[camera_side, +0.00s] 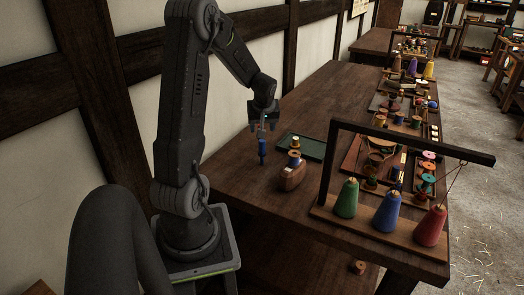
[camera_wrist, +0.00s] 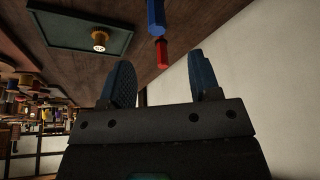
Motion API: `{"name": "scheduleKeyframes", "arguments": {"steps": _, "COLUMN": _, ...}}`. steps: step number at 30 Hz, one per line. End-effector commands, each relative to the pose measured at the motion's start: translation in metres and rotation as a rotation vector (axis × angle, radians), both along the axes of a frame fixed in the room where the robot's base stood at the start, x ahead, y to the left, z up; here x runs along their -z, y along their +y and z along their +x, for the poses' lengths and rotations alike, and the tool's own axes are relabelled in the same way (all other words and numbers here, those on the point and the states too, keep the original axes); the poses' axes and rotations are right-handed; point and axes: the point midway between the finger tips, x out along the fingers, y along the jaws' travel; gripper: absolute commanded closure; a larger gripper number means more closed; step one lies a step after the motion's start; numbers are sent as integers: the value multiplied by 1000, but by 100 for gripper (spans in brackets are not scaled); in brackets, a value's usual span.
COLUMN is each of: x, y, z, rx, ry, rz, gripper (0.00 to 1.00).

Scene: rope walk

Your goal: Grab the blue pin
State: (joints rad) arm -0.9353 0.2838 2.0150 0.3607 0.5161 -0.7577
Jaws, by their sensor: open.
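The blue pin (camera_side: 262,148) stands upright on the wooden table in the side view, just below my gripper (camera_side: 264,126). It also shows at the top of the wrist view (camera_wrist: 156,14), where a red piece (camera_wrist: 162,52) adjoins its near end. I cannot tell whether the red piece is part of the pin. In the wrist view the fingers of my gripper (camera_wrist: 160,62) are spread apart, with nothing held between them. The pin lies ahead of the gap between the fingertips.
A wooden frame (camera_side: 400,143) with green, blue and red cones stands farther right. The table front left of the block is clear.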

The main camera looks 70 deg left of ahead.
Motion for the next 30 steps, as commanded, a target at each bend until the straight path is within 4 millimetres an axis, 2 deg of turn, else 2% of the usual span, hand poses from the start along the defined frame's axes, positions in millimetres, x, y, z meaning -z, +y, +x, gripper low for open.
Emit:
{"name": "scheduleKeyframes", "arguments": {"steps": 3, "x": 25, "y": 9, "z": 1, "rx": 1, "ry": 4, "rz": -5, "gripper": 43}}
{"name": "scheduleKeyframes", "arguments": {"steps": 7, "x": 44, "y": 17, "z": 3, "rx": 1, "ry": 3, "rz": -4, "gripper": 43}}
{"name": "scheduleKeyframes", "arguments": {"steps": 14, "x": 59, "y": 23, "z": 4, "rx": 2, "ry": 1, "rz": -2, "gripper": 43}}
{"name": "scheduleKeyframes", "arguments": {"steps": 24, "x": 100, "y": 39, "z": 10, "rx": 2, "ry": 3, "rz": -3, "gripper": 43}}
{"name": "scheduleKeyframes", "arguments": {"steps": 30, "x": 104, "y": 41, "z": 11, "rx": 2, "ry": 0, "rz": -1, "gripper": 43}}
